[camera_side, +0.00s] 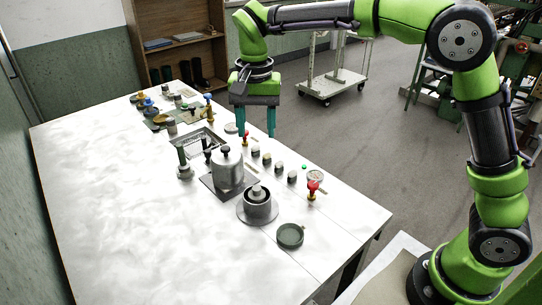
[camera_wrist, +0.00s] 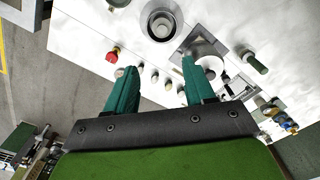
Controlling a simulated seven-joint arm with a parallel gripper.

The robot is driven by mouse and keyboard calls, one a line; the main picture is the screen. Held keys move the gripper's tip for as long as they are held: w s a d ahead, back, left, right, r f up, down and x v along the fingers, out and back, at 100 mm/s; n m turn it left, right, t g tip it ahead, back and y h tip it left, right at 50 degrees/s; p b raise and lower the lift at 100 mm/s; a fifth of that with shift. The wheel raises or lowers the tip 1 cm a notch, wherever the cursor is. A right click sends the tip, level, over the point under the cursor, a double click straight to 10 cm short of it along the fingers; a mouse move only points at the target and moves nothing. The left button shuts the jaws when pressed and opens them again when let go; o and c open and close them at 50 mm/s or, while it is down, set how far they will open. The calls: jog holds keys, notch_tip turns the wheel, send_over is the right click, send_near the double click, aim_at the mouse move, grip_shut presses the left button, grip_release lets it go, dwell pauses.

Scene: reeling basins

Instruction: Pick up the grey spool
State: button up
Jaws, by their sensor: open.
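No single thing shows clearly as the grey spool. Several small grey pieces with dark tops stand in a row along the table's right side; one (camera_side: 267,159) is near the row's middle, and I cannot tell whether any is a spool. In the wrist view, one such piece (camera_wrist: 155,77) appears between my fingers. My gripper (camera_side: 256,134) points down with two teal fingers apart and nothing between them, above the table's right edge. The fingers also show in the wrist view (camera_wrist: 158,70).
A metal lidded pot (camera_side: 228,172) stands on a dark plate, with a round metal basin (camera_side: 258,211) in front. Small fittings crowd the far end (camera_side: 171,127). The table's left side (camera_side: 110,210) is clear.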

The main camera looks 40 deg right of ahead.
send_over(257, 188)
notch_tip(257, 188, down, 11)
jog(key=shift+s+d+f, duration=0.15)
jog(key=shift+f, duration=0.05)
jog(key=shift+w+f, duration=0.2)
jog(key=shift+f, duration=2.45)
grip_shut()
